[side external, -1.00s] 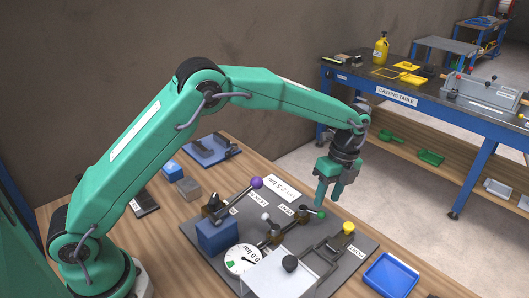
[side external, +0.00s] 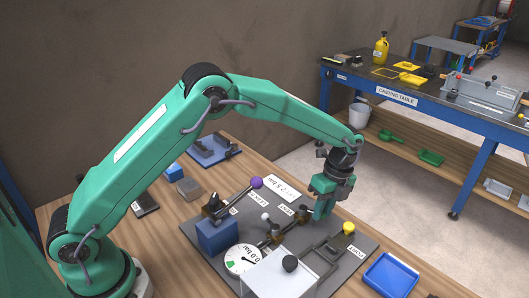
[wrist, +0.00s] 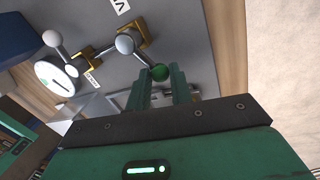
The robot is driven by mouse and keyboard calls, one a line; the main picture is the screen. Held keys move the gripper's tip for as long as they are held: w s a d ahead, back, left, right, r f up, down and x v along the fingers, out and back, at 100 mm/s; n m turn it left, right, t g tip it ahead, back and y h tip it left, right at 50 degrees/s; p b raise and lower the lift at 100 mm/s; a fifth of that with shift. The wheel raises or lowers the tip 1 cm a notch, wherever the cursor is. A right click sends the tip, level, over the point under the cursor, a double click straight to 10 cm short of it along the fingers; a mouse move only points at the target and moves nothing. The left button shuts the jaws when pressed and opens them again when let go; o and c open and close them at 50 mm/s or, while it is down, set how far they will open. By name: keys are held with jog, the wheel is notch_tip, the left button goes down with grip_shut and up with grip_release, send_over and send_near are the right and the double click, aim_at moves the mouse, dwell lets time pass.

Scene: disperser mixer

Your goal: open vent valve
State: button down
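The vent valve is the brass fitting (side external: 275,234) beside the VENT label (side external: 287,210) on the dark plate. Its lever ends in a green ball (wrist: 160,72), which shows in the wrist view and is hidden behind my fingers in the side view. My gripper (side external: 322,211) is low over the plate's right part, pointing down. In the wrist view its two green fingers (wrist: 161,80) stand apart, with the green ball between their tips. I see no clear grip on the ball; whether a finger touches it is hard to tell.
A purple-knobbed lever (side external: 257,182), a white ball knob (side external: 265,217) and a gauge reading 0.0 bar (side external: 243,259) are left of my gripper. A yellow-knobbed clamp (side external: 348,227) is close on its right. A blue tray (side external: 391,275) lies at front right.

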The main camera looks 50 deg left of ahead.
jog(key=shift+w+a+n, duration=0.35)
jog(key=shift+w+n, duration=0.1)
jog(key=shift+n, duration=0.65)
jog(key=shift+w+a+n, duration=0.35)
jog(key=shift+w+n, duration=0.1)
jog(key=shift+n, duration=0.65)
jog(key=c, duration=1.3)
grip_release()
jog(key=shift+o, duration=0.2)
jog(key=shift+r, duration=0.15)
notch_tip(320, 180, up, 8)
jog(key=w, duration=0.1)
jog(key=shift+w+d+f, duration=0.15)
jog(key=shift+d+f, duration=0.05)
jog(key=shift+f, duration=0.05)
jog(key=shift+o, duration=0.7)
